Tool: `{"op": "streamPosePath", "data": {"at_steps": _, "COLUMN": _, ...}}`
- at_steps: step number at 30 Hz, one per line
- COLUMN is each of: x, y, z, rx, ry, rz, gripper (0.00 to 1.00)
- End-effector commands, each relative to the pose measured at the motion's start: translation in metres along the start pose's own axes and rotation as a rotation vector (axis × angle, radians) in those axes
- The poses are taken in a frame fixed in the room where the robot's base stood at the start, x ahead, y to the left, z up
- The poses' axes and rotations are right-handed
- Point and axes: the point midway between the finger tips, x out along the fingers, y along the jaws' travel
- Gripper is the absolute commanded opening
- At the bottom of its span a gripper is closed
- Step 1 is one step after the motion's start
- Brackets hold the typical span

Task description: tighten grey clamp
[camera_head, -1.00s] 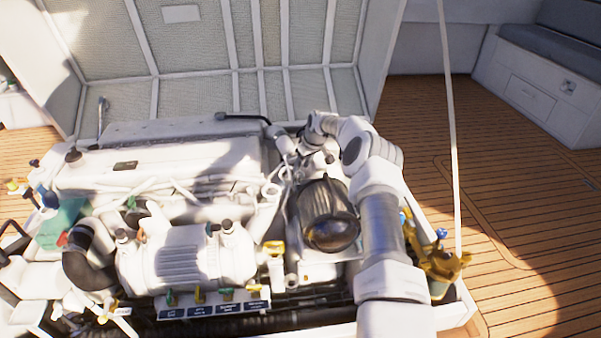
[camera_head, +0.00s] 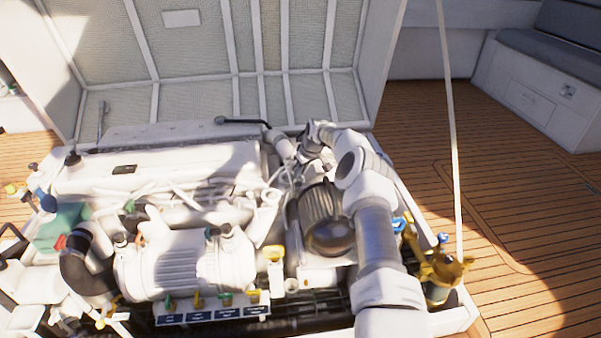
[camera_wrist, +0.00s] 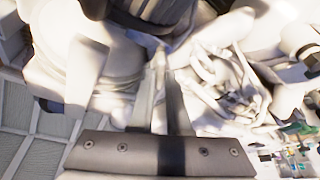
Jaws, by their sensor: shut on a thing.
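My gripper (camera_wrist: 167,82) reaches up from the bottom of the wrist view, its two thin fingers close together. They are shut on a small part that I take to be the grey clamp; it is blurred and mostly hidden at the fingertips. In the head view my arm bends over the right side of the engine (camera_head: 185,265), with its wrist at the back right corner near the pale pipes. The fingertips and the clamp cannot be made out there.
A dark ribbed canister (camera_head: 322,205) stands close beside my forearm. A black hose (camera_head: 243,121) runs along the back of the engine. The raised hatch lid (camera_head: 205,60) stands behind. A brass fitting (camera_head: 440,268) is at the right edge. Wooden deck (camera_head: 520,200) lies open on the right.

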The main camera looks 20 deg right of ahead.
Motion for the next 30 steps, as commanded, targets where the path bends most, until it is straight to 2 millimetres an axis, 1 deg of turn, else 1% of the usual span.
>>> {"op": "streamPosePath", "data": {"at_steps": 11, "x": -0.0005, "y": -0.0011, "z": -0.0001, "rx": 0.039, "ry": -0.002, "rz": 0.017, "gripper": 0.00}}
{"op": "streamPosePath", "data": {"at_steps": 30, "x": 0.0005, "y": -0.0033, "z": -0.0014, "rx": 0.404, "ry": 0.001, "rz": 0.169, "gripper": 0.00}}
